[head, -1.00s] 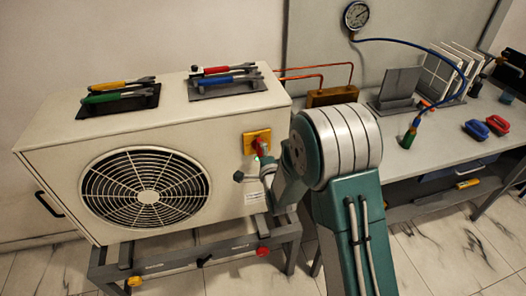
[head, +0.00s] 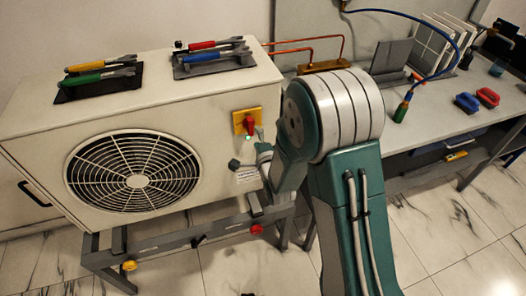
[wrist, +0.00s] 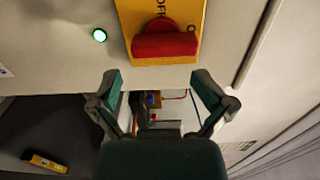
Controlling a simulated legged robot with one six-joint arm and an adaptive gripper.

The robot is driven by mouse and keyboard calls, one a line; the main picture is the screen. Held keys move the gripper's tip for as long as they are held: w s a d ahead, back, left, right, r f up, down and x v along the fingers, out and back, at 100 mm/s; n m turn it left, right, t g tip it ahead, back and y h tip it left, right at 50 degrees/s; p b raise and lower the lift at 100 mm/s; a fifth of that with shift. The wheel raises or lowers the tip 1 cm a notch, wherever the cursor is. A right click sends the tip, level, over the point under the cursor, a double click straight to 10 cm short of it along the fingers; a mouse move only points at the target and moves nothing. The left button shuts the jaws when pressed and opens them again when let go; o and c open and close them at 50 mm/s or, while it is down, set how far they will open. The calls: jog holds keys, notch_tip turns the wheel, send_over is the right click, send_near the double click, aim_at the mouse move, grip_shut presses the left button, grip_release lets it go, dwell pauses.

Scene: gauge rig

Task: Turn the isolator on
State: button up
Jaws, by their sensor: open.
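The isolator is a red rotary handle (head: 249,125) on a yellow plate (head: 239,116) on the front of the beige fan unit. Its handle looks roughly upright in the head view. In the wrist view the red handle (wrist: 165,43) lies across the picture, with part of the lettering "OFF" on the yellow plate (wrist: 187,12). A green lamp (wrist: 99,35) is lit beside it. My gripper (wrist: 160,88) is open and empty, its fingers apart and short of the handle. In the head view it is just below the isolator, partly hidden by my arm.
Hand tools lie on two dark trays (head: 75,92) on top of the fan unit (head: 50,130). A grey bench (head: 420,130) stands to the right with a blue hose (head: 455,50) and red and blue items. The unit's stand has coloured knobs (head: 256,229).

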jog(key=v, duration=0.9)
jog(key=shift+s+a+r, duration=0.2)
jog(key=shift+a+r, duration=0.05)
jog(key=s+d+r+n+g+h, duration=0.3)
jog(key=d+r+n+g, duration=0.3)
jog(key=d+r+n, duration=0.25)
jog(key=s+d+r+n+g+h, duration=0.1)
jog(key=s+d+r+n+g, duration=0.1)
jog(key=s, duration=0.7)
jog(key=s+d+r+n+g+h, duration=0.1)
jog(key=s+d+r+n+g, duration=0.1)
jog(key=s, duration=0.8)
notch_tip(320, 180, up, 3)
jog(key=shift+d+f+n+g, duration=0.1)
jog(key=shift+d+n+g, duration=0.2)
jog(key=shift+n+g, duration=0.8)
